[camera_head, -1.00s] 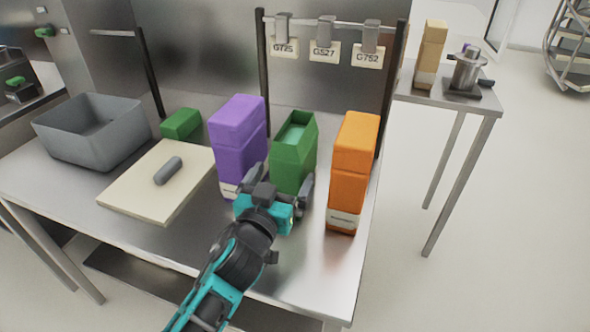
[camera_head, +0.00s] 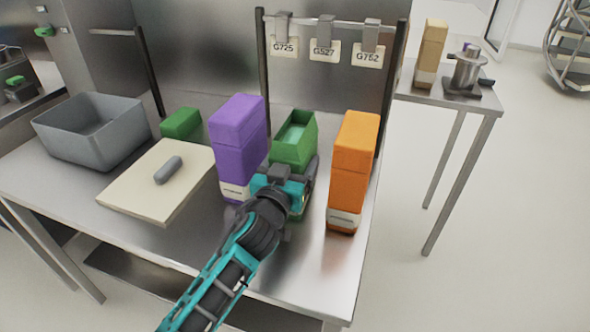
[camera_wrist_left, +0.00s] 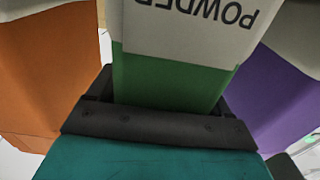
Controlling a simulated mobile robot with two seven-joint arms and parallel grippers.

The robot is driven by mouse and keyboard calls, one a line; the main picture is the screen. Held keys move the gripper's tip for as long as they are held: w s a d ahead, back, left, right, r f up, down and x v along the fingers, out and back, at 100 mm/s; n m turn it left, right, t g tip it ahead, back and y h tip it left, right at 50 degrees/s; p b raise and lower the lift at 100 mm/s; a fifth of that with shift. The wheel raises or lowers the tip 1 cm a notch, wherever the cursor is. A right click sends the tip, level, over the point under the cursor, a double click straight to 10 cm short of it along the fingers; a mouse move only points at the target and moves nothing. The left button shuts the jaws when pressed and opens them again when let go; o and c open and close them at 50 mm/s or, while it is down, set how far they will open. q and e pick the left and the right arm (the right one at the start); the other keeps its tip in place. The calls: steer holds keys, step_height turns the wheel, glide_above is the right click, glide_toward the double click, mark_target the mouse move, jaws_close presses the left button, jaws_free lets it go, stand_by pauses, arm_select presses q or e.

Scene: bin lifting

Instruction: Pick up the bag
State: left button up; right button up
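A green open-topped bag (camera_head: 293,135) stands upright on the table between a purple bag (camera_head: 238,145) and an orange bag (camera_head: 353,170). My left gripper (camera_head: 292,166) is at the bag's near side, below its open top. In the left wrist view the green bag (camera_wrist_left: 168,80), with a pale label reading "POWDER", stands between the dark fingers, one on each side. The fingers are spread about the bag's width; firm contact cannot be made out. The gripper hides the bag's lower front in the head view. My right gripper is not in view.
A grey bin (camera_head: 95,135), a cream lid (camera_head: 158,188) with a grey handle and a green block (camera_head: 181,124) are on the left. A rail with labelled hangers (camera_head: 325,45) is behind the bags. The table front (camera_head: 315,260) is clear.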

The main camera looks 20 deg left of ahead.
arm_select(q)
steer(key=c, duration=0.7)
steer(key=shift+r, duration=0.25)
